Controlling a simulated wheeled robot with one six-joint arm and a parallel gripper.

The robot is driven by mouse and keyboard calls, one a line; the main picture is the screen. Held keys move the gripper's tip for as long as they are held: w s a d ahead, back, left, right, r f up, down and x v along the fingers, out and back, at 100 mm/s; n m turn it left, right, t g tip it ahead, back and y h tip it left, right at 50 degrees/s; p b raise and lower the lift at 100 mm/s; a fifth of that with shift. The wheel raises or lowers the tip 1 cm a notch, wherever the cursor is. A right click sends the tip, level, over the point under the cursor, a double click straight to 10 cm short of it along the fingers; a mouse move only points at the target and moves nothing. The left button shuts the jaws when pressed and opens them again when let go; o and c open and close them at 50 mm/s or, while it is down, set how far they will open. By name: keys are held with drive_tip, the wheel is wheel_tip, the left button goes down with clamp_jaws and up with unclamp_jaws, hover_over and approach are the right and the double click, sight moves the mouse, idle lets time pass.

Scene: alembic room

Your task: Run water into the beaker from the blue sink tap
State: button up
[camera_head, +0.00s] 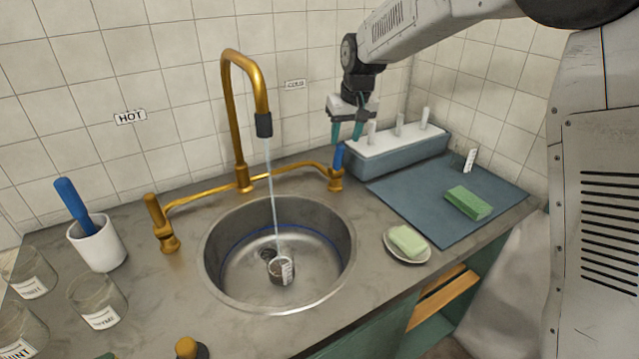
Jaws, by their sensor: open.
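The blue tap handle (338,157) stands at the right end of the brass pipework, below the COLD sign (295,84). My gripper (347,137) is open, with its teal fingertips at or just above the top of this handle. I cannot tell if they touch it. A thin stream of water (272,190) falls from the dark nozzle of the brass spout (263,124) into the sink. The small glass beaker (281,271) sits low in the steel sink (225,265), and the stream reaches it. Its water level is too small to tell.
A brass handle (155,212) stands left, under the HOT sign (130,117). A rack with white pegs (395,150) is right of my gripper. A blue-grey mat (420,205) with a green sponge (468,202), a soap dish (390,246) and left-side jars (97,300) crowd the counter.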

sight(342, 152)
drive_tip(key=s+d+f+t, duration=0.3)
drive_tip(key=s+d+t, duration=0.2)
drive_tip(key=t, duration=0.1)
drive_tip(key=a+t+y, duration=0.1)
drive_tip(key=t, duration=0.2)
drive_tip(key=a+f+t+y, duration=0.1)
drive_tip(key=a+t, duration=0.1)
drive_tip(key=a+f+t+y, duration=0.1)
drive_tip(key=t, duration=0.2)
drive_tip(key=shift+s+a+f+t+y, duration=0.1)
drive_tip(key=shift+a+f+t+y, duration=0.1)
drive_tip(key=shift+t+y, duration=0.15)
drive_tip(key=x, duration=0.6)
drive_tip(key=shift+w+a+f, duration=0.1)
drive_tip(key=shift+w, duration=0.3)
